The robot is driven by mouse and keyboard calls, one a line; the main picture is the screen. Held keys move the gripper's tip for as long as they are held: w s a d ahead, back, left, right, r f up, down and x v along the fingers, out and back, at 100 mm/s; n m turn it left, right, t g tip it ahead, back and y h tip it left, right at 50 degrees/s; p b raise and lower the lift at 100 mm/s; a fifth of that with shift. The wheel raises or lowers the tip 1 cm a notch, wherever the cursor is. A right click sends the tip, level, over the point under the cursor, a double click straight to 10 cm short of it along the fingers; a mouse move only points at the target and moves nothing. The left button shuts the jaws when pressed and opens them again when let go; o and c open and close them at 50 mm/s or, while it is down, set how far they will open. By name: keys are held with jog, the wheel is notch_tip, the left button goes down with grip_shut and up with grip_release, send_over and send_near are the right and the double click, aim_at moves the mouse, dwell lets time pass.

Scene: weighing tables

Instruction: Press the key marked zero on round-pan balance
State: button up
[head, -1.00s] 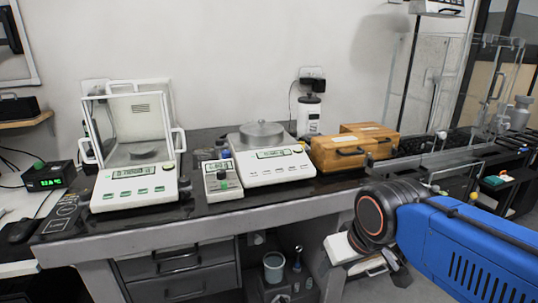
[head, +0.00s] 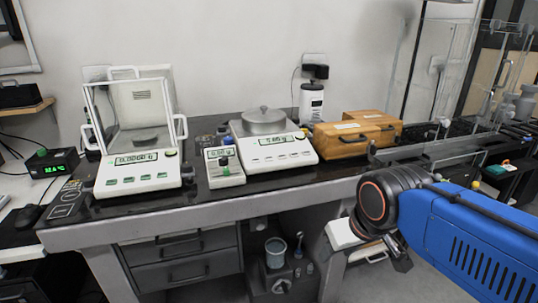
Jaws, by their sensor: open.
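The round-pan balance (head: 277,158) stands on the dark bench, a white unit with a round metal pan (head: 263,122) and a lidded metal piece on it. My gripper (head: 395,262) hangs at the lower right, below bench height and in front of the bench edge, well away from the balance. It is partly hidden by my blue arm, and its jaws are open and empty as far as I can see.
A balance with a glass draft shield (head: 138,173) stands at the left. A small meter (head: 224,170) with a green knob sits between the balances. Wooden boxes (head: 352,140) stand right of the round-pan balance. The bench's front edge (head: 220,208) lies between my gripper and the balances.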

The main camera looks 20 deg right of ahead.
dwell(0.3)
grip_shut()
dwell(1.6)
